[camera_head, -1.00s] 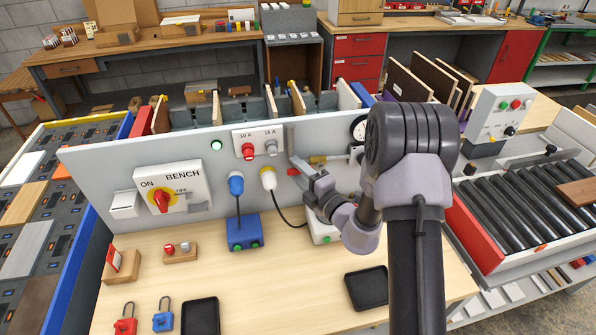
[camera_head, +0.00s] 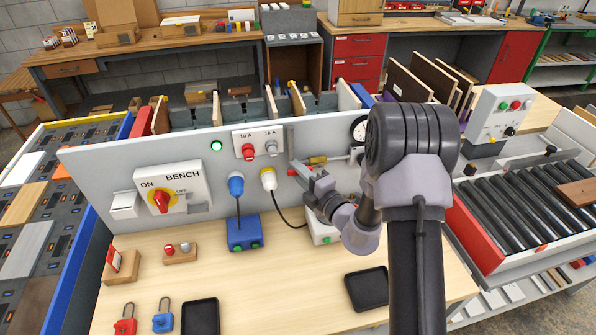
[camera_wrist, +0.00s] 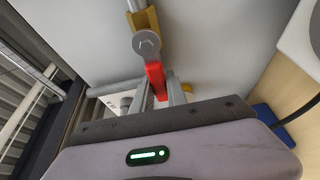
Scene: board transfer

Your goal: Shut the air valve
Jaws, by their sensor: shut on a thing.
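The air valve has a brass body (camera_head: 318,160) on the upright grey panel, at the end of a thin pipe. In the wrist view its brass body (camera_wrist: 143,20) and bolt are at the top, and its red lever (camera_wrist: 156,80) runs down from the bolt, roughly in line with the pipe with a slight slant. My gripper (camera_wrist: 162,92) is shut on the red lever, with a finger on each side. In the head view my gripper (camera_head: 300,171) is in front of the panel just below the brass body, and a red end shows beside it. The lever's tip is partly hidden.
A round gauge (camera_head: 360,130) is right of the valve, partly behind my arm. The ON/OFF bench switch (camera_head: 163,198) is further left. A black tray (camera_head: 367,288) lies on the bench.

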